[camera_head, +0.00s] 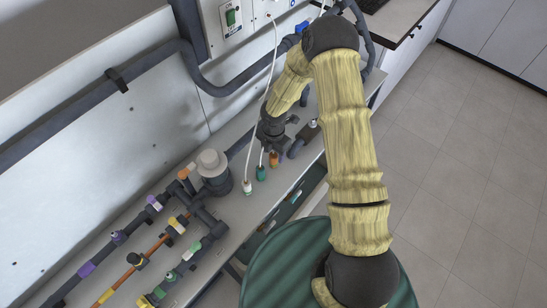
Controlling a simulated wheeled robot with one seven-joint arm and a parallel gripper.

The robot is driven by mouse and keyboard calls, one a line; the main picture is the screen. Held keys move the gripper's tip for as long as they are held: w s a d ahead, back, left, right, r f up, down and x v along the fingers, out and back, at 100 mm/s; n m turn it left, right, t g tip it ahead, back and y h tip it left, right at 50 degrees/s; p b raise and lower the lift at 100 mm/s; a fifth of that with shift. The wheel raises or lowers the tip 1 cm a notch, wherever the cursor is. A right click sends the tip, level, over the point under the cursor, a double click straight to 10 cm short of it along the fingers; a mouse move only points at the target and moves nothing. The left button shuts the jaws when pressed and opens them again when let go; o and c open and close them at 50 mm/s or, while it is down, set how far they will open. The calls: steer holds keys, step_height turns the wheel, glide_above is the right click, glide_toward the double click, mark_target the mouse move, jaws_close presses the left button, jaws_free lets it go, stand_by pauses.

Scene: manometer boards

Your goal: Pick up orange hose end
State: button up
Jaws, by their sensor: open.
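The orange hose end (274,159) is a small orange fitting by the front edge of the grey bench, in line with a green hose end (261,173) and a white hose end (247,187). My gripper (280,146) is open and points down right above or beside the orange hose end. Its dark fingers hide the upper part of the orange end, and I cannot tell whether they touch it. The hose leading from the orange end is hidden behind my gripper and arm.
Thin white hoses rise from the green and white ends toward the wall panel (238,22). A grey cylindrical fitting (212,170) and coloured pipework stand to the left on the bench (237,228). A dark pipe runs along the wall. Open floor (450,170) lies to the right.

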steer(key=shift+f, duration=1.2)
steer(key=shift+c, duration=0.2)
steer(key=c, duration=1)
